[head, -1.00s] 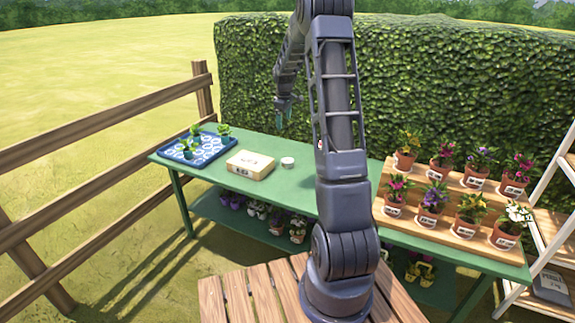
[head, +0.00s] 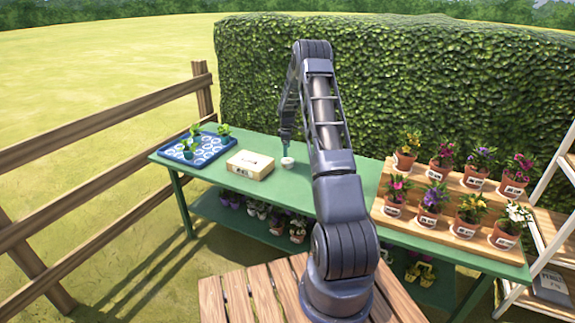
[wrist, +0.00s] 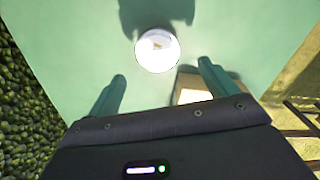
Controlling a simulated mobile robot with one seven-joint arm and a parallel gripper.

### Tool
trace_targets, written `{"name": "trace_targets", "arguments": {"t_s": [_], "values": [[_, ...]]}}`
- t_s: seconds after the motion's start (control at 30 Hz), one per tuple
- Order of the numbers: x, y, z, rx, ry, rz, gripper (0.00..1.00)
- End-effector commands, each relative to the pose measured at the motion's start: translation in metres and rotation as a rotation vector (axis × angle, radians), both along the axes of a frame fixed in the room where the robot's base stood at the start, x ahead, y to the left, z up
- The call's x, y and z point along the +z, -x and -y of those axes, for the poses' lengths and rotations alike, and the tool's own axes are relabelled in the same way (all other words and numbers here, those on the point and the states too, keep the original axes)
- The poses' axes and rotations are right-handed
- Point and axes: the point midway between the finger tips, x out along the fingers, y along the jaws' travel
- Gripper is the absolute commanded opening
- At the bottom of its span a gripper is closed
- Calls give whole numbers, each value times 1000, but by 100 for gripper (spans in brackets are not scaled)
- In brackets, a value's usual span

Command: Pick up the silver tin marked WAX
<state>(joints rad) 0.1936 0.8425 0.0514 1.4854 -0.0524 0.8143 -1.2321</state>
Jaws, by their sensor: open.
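A small round silver tin (head: 288,163) stands on the green table, just right of the cardboard box. In the wrist view its round, pale lid (wrist: 157,50) shows from above, with a mark too small to read. My gripper (head: 286,154) is low over the table at the tin, pointing down. In the wrist view my gripper (wrist: 162,72) has its two green fingers wide apart and empty. The tin lies just beyond the fingertips, roughly centred between them. From these views I cannot tell how high the fingertips are above the table.
The box (head: 250,165) is close to the tin on the left; it also shows beside the right finger in the wrist view (wrist: 190,82). A blue seedling tray (head: 207,152) is farther left. A wooden step stand (head: 450,225) with several potted flowers is at the right. A hedge (head: 400,80) rises behind.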

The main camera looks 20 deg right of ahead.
Motion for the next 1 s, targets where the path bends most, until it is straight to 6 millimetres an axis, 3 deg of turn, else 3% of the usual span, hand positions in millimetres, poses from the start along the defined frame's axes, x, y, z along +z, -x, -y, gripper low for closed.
{"name": "trace_targets", "arguments": {"t_s": [0.2, 0.47, 0.7, 1.0], "values": [[-32, 0, 0, 0, 0, -2, 85], [-47, -1, 0, 0, 0, -2, 85], [-80, -3, 0, -1, 0, -3, 85], [-88, -4, 1, -1, 0, 0, 85]]}}
